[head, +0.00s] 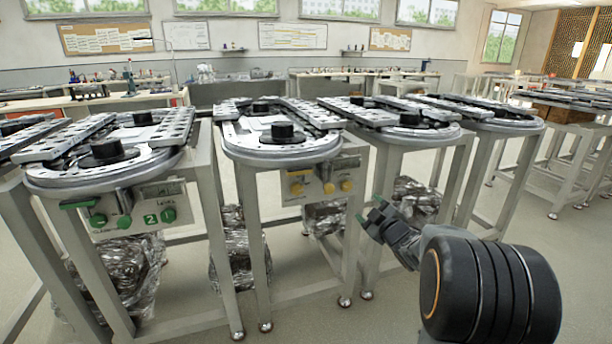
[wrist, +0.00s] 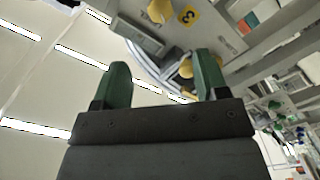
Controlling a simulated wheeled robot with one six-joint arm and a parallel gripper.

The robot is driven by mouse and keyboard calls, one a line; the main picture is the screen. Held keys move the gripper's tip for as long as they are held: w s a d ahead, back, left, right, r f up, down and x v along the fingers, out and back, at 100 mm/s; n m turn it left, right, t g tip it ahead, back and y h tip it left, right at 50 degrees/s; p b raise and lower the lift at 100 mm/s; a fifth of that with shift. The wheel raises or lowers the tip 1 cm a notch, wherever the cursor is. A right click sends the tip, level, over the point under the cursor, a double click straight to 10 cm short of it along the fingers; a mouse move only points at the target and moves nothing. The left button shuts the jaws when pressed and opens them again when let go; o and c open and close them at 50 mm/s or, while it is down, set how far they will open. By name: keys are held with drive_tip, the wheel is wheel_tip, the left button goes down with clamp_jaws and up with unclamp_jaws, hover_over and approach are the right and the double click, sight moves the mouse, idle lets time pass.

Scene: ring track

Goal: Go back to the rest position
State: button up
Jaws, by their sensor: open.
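My gripper (head: 370,217) is at the right of the middle in the head view, in front of the ring-track station with yellow knobs (head: 327,187). In the wrist view its two green fingers (wrist: 161,88) stand apart with nothing between them. The yellow knobs also show in the wrist view (wrist: 160,11), beside a label with the number 3, beyond the fingertips. The gripper appears apart from the panel. No object is held.
A station with green knobs and a number 2 label (head: 151,219) stands at the left. More ring-track tables (head: 405,130) stand to the right. Wrapped bundles (head: 238,255) lie under the tables. Grey floor (head: 305,318) is open in front.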

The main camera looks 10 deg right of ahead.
drive_tip(key=s+a+r+m+g+h+p, duration=0.2)
drive_tip(key=s+r+m+g+p, duration=0.1)
drive_tip(key=r+p, duration=0.5)
drive_tip(key=s+a+r+m+g+h+p, duration=0.2)
drive_tip(key=s+a+r+m+p, duration=0.1)
drive_tip(key=r+p, duration=0.55)
drive_tip(key=s+a+r+m+g+p, duration=0.1)
drive_tip(key=s+a+r+g+p, duration=0.2)
drive_tip(key=s+p, duration=0.2)
drive_tip(key=s+a+r+m+g+y+p, duration=0.1)
drive_tip(key=s+a+r+m+g+p, duration=0.1)
drive_tip(key=s+p, duration=0.4)
drive_tip(key=s+a+r+m+g+y+p, duration=0.1)
drive_tip(key=s+a+r+g+p, duration=0.3)
drive_tip(key=s, duration=0.5)
drive_tip(key=shift+s+a+r+p, duration=0.25)
drive_tip(key=shift+a+r+p, duration=0.35)
drive_tip(key=shift+a+p, duration=0.55)
drive_tip(key=shift+d+m, duration=0.15)
drive_tip(key=shift+m, duration=0.15)
